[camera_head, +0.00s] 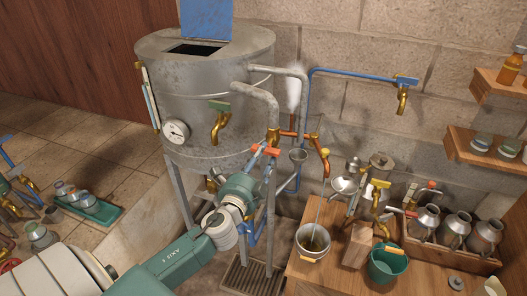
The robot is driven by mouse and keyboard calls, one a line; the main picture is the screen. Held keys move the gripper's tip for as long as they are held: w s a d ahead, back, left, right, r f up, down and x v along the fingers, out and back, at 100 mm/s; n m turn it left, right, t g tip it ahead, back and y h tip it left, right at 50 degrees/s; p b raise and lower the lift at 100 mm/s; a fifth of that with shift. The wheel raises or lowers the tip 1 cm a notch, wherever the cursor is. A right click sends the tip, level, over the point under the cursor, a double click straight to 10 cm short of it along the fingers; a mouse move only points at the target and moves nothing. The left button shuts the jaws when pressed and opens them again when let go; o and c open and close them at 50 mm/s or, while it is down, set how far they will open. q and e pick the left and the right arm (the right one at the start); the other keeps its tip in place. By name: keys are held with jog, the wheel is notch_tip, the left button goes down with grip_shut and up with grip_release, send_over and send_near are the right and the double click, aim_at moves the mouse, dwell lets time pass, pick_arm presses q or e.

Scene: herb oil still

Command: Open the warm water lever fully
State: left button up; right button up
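A large grey metal still (215,100) stands at the back. An orange-red lever (265,150) sits at the lower end of the grey pipe on its right side; I cannot tell for sure that it is the warm water lever. My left gripper (262,164) is right at this lever, with its tips pointing up to it. The tips are small and partly hidden, so I cannot tell whether they touch the lever or how far they are apart. My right gripper is out of view.
A green-handled brass tap (219,124) and a dial (176,131) are on the still. A wooden table (335,278) at right holds a metal bucket (313,240), a green bucket (387,264) and several metal jugs.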

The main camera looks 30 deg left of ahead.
pick_arm(q)
jog(key=shift+w+a, duration=0.15)
jog(key=shift+w, duration=0.5)
grip_shut()
